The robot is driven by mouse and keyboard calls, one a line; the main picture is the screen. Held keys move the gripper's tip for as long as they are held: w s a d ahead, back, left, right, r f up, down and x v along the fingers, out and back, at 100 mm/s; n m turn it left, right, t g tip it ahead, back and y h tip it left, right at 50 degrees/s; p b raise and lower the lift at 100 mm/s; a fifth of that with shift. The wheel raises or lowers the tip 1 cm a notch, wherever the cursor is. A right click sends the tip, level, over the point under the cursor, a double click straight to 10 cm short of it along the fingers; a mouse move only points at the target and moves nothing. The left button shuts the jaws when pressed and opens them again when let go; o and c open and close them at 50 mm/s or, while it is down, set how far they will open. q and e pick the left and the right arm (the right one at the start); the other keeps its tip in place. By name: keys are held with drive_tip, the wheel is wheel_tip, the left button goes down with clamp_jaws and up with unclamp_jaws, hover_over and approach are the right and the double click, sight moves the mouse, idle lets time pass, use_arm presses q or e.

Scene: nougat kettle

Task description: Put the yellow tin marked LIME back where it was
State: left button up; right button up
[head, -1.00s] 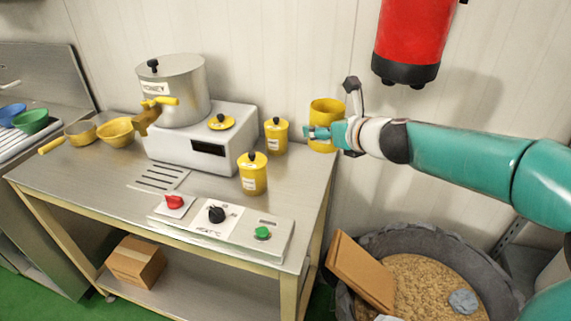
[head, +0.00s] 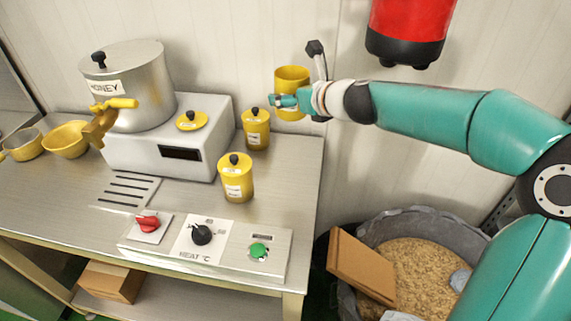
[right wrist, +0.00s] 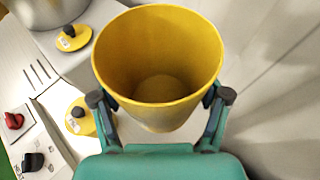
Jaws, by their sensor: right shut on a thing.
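My right gripper (head: 284,100) is shut on an open yellow tin (head: 292,78). It holds the tin upright, raised near the back right corner of the table. In the right wrist view the tin (right wrist: 158,50) has no lid, and my gripper's fingers (right wrist: 162,112) clasp it from both sides. Its inside looks empty, with a duller bottom. No label shows on it. Two lidded yellow tins stand on the table, one at the back (head: 256,130) and one nearer (head: 236,180); their labels are too small to read. My left gripper is out of view.
A yellow lid (head: 192,120) lies on the white heater (head: 165,155) beside the HONEY kettle (head: 130,80). A control panel (head: 205,245) is at the table's front. A red cylinder (head: 408,30) hangs above my right arm. A grey tub (head: 420,225) stands right of the table (head: 285,185).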

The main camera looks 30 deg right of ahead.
drive_tip(key=f+b, duration=0.8)
drive_tip(key=f, duration=0.1)
drive_tip(key=f+b, duration=0.4)
drive_tip(key=shift+w+a+f, duration=0.25)
drive_tip(key=shift+a+f, duration=0.05)
drive_tip(key=shift+f, duration=0.1)
wheel_tip(320, 180, down, 5)
drive_tip(key=b, duration=0.5)
drive_tip(key=shift+f, duration=0.2)
drive_tip(key=shift+r, duration=0.1)
drive_tip(key=o, duration=1.5)
drive_tip(key=shift+o, duration=0.2)
